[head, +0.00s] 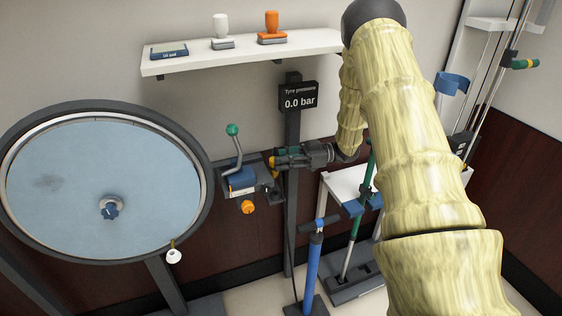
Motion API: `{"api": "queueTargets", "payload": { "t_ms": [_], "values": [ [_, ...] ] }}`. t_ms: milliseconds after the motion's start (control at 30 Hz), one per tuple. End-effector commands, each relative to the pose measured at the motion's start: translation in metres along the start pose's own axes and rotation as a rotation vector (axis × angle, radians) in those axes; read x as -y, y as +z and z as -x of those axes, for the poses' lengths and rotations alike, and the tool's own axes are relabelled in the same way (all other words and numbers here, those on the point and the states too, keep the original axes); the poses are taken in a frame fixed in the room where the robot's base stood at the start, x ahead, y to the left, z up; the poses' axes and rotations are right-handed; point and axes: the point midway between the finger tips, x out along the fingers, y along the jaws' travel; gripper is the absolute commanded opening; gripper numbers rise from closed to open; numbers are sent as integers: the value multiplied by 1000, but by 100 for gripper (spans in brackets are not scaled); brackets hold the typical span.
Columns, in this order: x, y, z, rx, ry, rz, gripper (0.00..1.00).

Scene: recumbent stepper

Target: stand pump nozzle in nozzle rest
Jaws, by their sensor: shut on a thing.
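Just below and left is a dark bracket shelf (268,184) on the post. The nozzle rest cannot be made out clearly; it may be on this shelf, near or behind the fingertips. I cannot tell whether the nozzle touches it. A blue floor pump (313,260) stands below.
A green-knobbed lever (233,148), a blue block (242,180) and an orange knob (248,207) crowd the fingertips on the left. The tyre pressure display (299,96) is above. A wall shelf (245,52) hangs above.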

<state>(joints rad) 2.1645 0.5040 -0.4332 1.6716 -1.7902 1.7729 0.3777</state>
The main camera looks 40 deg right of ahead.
Motion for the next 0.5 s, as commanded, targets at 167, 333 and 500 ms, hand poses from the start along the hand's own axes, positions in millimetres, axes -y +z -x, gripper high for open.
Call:
{"api": "queueTargets", "payload": {
  "t_ms": [167,333,500],
  "values": [
    [0,0,0,0,0,0,0],
    [0,-1,1,3,0,0,0],
    [0,8,2,4,0,0,0]
  ]
}}
